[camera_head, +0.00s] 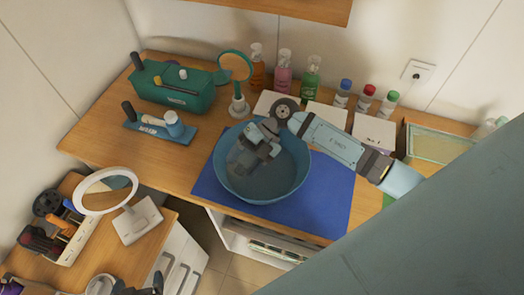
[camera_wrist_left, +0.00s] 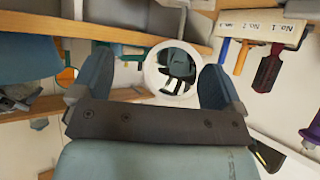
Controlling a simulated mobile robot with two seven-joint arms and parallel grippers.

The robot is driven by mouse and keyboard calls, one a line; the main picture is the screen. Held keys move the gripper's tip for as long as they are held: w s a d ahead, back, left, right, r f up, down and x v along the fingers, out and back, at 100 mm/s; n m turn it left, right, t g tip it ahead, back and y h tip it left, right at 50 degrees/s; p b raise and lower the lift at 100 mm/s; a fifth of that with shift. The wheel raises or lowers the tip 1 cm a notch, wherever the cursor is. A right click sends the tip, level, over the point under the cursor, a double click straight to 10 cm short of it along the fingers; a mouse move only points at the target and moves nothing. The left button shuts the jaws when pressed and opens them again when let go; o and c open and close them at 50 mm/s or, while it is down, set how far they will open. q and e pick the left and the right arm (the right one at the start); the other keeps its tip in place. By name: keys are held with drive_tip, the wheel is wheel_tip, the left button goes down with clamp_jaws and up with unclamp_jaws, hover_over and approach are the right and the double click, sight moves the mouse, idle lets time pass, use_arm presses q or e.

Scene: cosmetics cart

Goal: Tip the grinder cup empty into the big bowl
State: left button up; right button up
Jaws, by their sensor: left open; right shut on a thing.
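The big bowl (camera_head: 226,184) is blue and stands upright on a blue mat. My right arm reaches in from the right, and my right gripper (camera_head: 243,160) points down over the inside of the bowl. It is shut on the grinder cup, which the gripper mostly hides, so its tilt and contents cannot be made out. The bowl floor shows no clear contents. My left gripper (camera_wrist_left: 156,65) is open and empty in the left wrist view, with a round mirror beyond its fingers. It is away from the bowl.
The blue mat (camera_head: 325,195) has free room right of the bowl. Pump bottles (camera_head: 283,72) and small capped bottles (camera_head: 365,98) stand behind. A green box (camera_head: 172,88) and a green hand mirror (camera_head: 235,66) stand left. A white ring mirror (camera_head: 107,190) stands on the lower cart.

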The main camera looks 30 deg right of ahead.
sight(227, 168)
drive_tip(key=shift+r+h+p, duration=0.25)
drive_tip(key=shift+h+p, duration=0.25)
drive_tip(key=shift+p, duration=0.15)
drive_tip(key=shift+f+h+p, duration=0.2)
drive_tip(key=shift+h+p, duration=0.25)
drive_tip(key=shift+h, duration=0.05)
drive_tip(key=shift+a+f+t+h, duration=0.2)
drive_tip(key=shift+f+t+h, duration=0.1)
drive_tip(key=shift+f+h, duration=0.25)
drive_tip(key=shift+a+h, duration=0.2)
drive_tip(key=shift+h, duration=0.45)
drive_tip(key=a+r+h, duration=0.2)
drive_tip(key=h, duration=0.1)
drive_tip(key=a+r+t+h, duration=0.1)
drive_tip(key=a, duration=0.1)
drive_tip(key=shift+s+r+h, duration=0.1)
drive_tip(key=shift+s+h, duration=0.3)
drive_tip(key=shift+s+a+f+h, duration=0.1)
drive_tip(key=shift+a+f+h, duration=0.3)
drive_tip(key=shift+h, duration=0.5)
use_arm(q)
drive_tip(key=shift+r+n, duration=0.3)
drive_tip(key=shift+r, duration=0.35)
use_arm(e)
drive_tip(key=shift+a+r, duration=0.1)
drive_tip(key=shift+a, duration=0.05)
use_arm(q)
drive_tip(key=shift+s+f, duration=0.1)
drive_tip(key=shift+f, duration=0.1)
